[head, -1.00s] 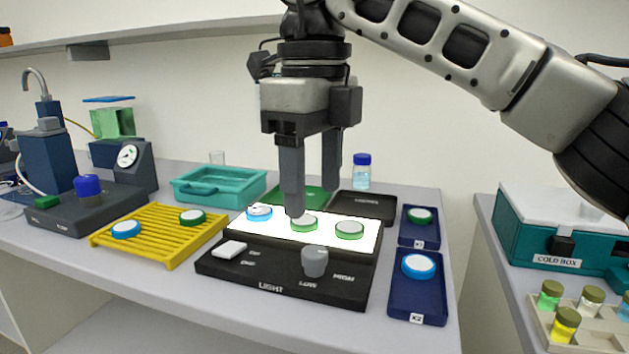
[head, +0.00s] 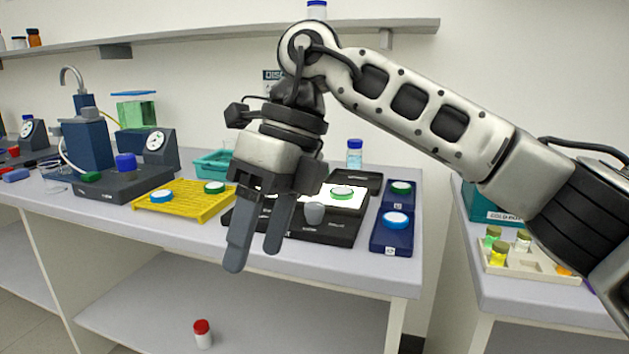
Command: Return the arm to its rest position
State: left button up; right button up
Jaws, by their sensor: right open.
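My right gripper (head: 254,258) hangs in front of the bench's front edge, fingers pointing down and apart, with nothing between them. My right arm comes in from the right, with its elbow high above the bench. The gripper hides part of the black light box (head: 329,230) and part of its lit panel. A green-rimmed disc (head: 342,192) shows on the lit panel; other discs there are hidden or unclear. My left gripper is not in view.
The yellow rack (head: 185,208) holds a blue and a green disc. Two navy trays (head: 391,240) hold discs at right. A blue-capped bottle (head: 354,156) stands behind. A red-capped jar (head: 203,334) stands on the lower shelf. The vial rack (head: 530,262) is on the right bench.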

jog(key=s+a+m+g+y+p, duration=0.1)
jog(key=s+a+m+g+y, duration=0.2)
jog(key=s+a+g+y, duration=0.75)
jog(key=w+d+f+m+t+y+p, duration=0.1)
jog(key=w+d+f+m+t, duration=0.3)
jog(key=m+t, duration=0.6)
jog(key=w+d+f+m+t+y, duration=0.1)
jog(key=w+d+m+t, duration=0.45)
jog(key=m+t, duration=0.45)
jog(key=w+d+f+m+t+y+p, duration=0.1)
jog(key=w+d+f+m+t+y, duration=0.25)
jog(key=m+t, duration=0.7)
jog(key=d+f+m+t+h, duration=0.1)
jog(key=d+f+m+h, duration=0.7)
jog(key=f+h, duration=0.3)
jog(key=s+d+f+m+g+h, duration=0.2)
jog(key=s+d+f+m+g, duration=0.1)
jog(key=s+f, duration=0.4)
jog(key=s+d+f+m+g+h, duration=0.3)
jog(key=s+d+f, duration=0.3)
jog(key=f, duration=0.3)
jog(key=shift+s+g+p, duration=0.4)
jog(key=shift+s+g, duration=0.2)
jog(key=shift+g, duration=0.2)
